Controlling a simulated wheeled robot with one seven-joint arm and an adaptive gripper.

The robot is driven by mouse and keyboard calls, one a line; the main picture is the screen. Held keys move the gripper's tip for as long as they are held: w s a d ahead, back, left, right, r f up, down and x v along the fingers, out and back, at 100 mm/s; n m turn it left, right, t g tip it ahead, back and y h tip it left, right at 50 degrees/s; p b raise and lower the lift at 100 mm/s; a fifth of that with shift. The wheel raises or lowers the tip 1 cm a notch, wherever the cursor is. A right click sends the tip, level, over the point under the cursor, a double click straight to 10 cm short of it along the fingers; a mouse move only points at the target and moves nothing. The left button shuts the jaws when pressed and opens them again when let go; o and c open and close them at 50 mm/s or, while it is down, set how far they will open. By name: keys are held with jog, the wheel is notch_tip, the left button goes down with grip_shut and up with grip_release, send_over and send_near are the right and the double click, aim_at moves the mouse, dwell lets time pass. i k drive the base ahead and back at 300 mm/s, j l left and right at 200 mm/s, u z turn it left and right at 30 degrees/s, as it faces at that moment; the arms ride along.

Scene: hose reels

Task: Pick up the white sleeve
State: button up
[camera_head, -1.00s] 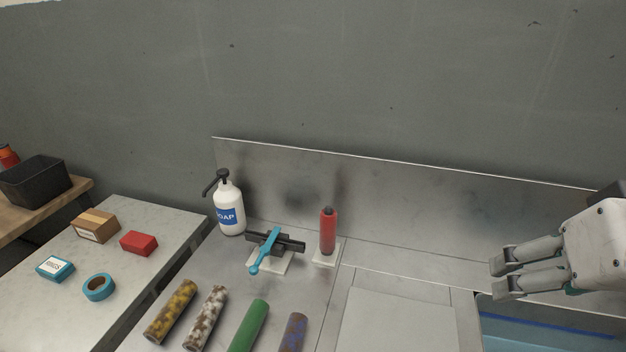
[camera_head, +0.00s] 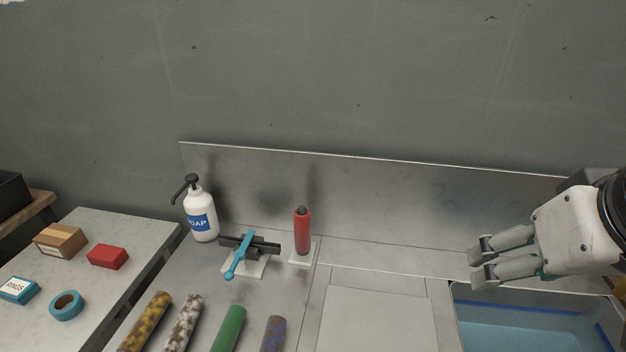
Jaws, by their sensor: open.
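Several cylinders lie side by side on the steel counter at the bottom. The one mottled white and brown (camera_head: 183,322) is the whitest of them and best fits the white sleeve. It lies between a yellow and black mottled cylinder (camera_head: 146,322) and a green one (camera_head: 229,328). Its lower end is cut off by the picture's edge. My gripper (camera_head: 478,262) is at the right, open and empty, over the edge of the sink and far from the cylinders.
A blue and rust cylinder (camera_head: 274,333) lies right of the green one. Behind stand a soap bottle (camera_head: 202,215), a blue-handled black fixture (camera_head: 250,246) and a red bottle (camera_head: 303,232). A pale flat panel (camera_head: 378,318) and a water-filled basin (camera_head: 530,325) lie right. A side table (camera_head: 95,225) holds small boxes.

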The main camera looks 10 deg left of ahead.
aim_at(178, 339)
jog(key=u, duration=1.5)
jog(key=z, duration=1.5)
jog(key=i+j+u, duration=0.2)
jog(key=u, duration=0.9)
